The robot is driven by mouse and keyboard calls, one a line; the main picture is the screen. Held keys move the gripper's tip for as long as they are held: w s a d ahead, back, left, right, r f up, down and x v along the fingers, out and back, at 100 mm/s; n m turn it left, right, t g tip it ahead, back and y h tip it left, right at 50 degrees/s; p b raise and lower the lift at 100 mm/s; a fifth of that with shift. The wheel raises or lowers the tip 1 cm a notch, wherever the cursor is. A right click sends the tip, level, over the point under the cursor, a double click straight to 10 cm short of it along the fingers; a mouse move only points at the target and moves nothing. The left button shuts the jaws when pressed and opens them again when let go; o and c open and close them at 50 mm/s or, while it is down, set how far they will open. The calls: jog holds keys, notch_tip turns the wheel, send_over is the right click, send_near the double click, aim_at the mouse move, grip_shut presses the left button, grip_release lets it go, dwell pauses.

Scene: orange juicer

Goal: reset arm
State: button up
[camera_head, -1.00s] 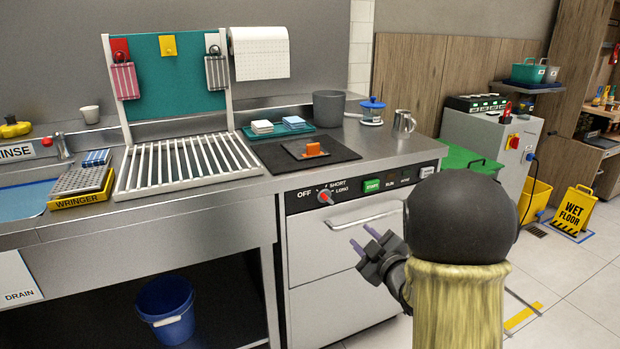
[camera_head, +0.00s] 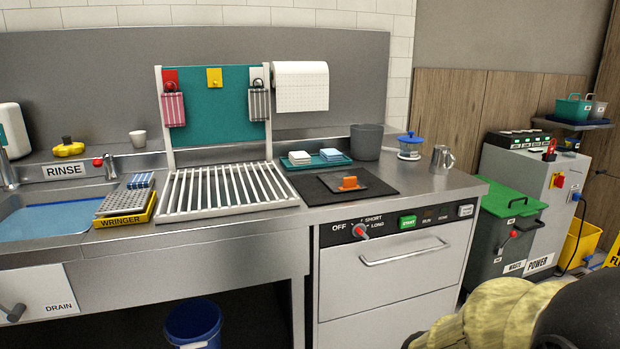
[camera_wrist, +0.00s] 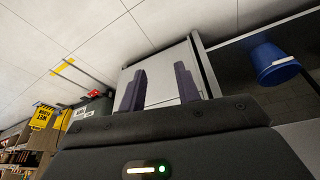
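My gripper (camera_wrist: 161,82) shows in the wrist view with its two purple-grey fingers apart and nothing between them. Behind the fingers is the pale front of the under-counter machine (camera_wrist: 165,58). In the head view only part of my arm shows at the bottom right corner, and the gripper itself is out of that view. The machine (camera_head: 385,290) stands under the steel counter at the right, with a red knob (camera_head: 360,231) and a green start button (camera_head: 407,222).
The counter holds a slatted rack (camera_head: 225,188), a yellow wringer (camera_head: 125,212), an orange block (camera_head: 348,183) on a dark mat, a grey pot (camera_head: 366,142) and a metal jug (camera_head: 441,159). A blue bucket (camera_head: 194,322) stands below. A green-lidded bin (camera_head: 508,205) is at the right.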

notch_tip(320, 180, up, 35)
jog(key=s+g+p, duration=0.1)
jog(key=s+p, duration=0.1)
jog(key=p, duration=3.3)
jog(key=shift+s+a+r+p, duration=0.2)
jog(key=shift+s+a+p, duration=0.1)
jog(key=shift+a, duration=0.15)
